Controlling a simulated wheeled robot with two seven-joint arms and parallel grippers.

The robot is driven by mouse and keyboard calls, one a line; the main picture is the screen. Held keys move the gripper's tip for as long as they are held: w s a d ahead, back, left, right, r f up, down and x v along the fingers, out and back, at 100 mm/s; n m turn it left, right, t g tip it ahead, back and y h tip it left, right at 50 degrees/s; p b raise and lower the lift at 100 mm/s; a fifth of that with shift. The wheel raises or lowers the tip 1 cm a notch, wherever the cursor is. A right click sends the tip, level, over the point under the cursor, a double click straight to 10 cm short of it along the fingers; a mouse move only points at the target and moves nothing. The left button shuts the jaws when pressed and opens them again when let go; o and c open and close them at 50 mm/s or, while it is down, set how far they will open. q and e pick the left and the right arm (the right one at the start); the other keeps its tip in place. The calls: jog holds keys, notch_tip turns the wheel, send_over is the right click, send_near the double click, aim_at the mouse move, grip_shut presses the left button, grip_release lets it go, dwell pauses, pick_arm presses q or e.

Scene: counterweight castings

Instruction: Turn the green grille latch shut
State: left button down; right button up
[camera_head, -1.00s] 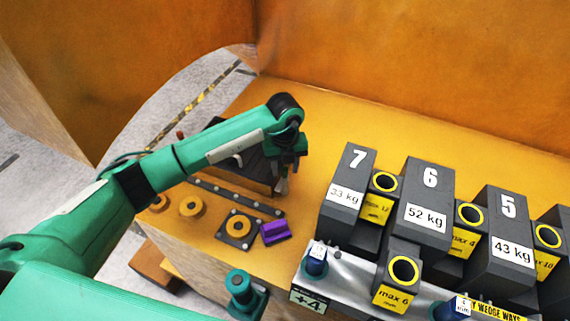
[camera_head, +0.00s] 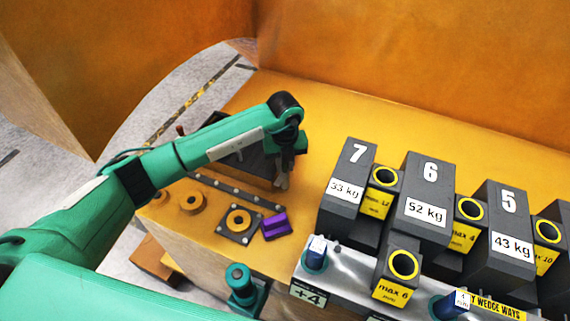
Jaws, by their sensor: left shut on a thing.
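My left gripper (camera_head: 282,181) points down at the right end of a dark box-like unit (camera_head: 257,166) on the orange bench. Its jaws are shut on a small part there. The part is too small and too covered by the fingers to make out. I cannot clearly see the green grille latch or tell its turn angle; my left forearm and wrist cover much of the dark unit. My right gripper is not in view.
Dark numbered castings (camera_head: 428,205) stand at the right beside yellow-ringed sockets. A purple block (camera_head: 275,225), a ringed plate (camera_head: 238,221) and a studded dark strip (camera_head: 235,193) lie in front of the unit. The orange bench (camera_head: 345,115) behind is bare.

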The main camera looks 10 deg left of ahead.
pick_arm(q)
jog(key=m+b, duration=0.4)
jog(key=b, duration=0.1)
jog(key=m+b, duration=0.3)
jog(key=b, duration=0.2)
jog(key=m+b, duration=0.4)
jog(key=b, duration=0.2)
jog(key=shift+a+f+m, duration=0.1)
jog(key=shift+f+m, duration=0.15)
jog(key=shift+m, duration=0.05)
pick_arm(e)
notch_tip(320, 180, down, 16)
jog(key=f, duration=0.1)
pick_arm(q)
jog(key=m+b, duration=0.4)
jog(key=shift+r, duration=0.1)
jog(key=shift+r+m+b, duration=0.15)
jog(key=shift+m+b, duration=0.75)
jog(key=shift+r, duration=0.1)
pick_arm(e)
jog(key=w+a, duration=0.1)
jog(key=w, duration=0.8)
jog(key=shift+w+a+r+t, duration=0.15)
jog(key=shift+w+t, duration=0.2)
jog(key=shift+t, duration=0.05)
pick_arm(q)
jog(key=c, duration=1.3)
grip_release()
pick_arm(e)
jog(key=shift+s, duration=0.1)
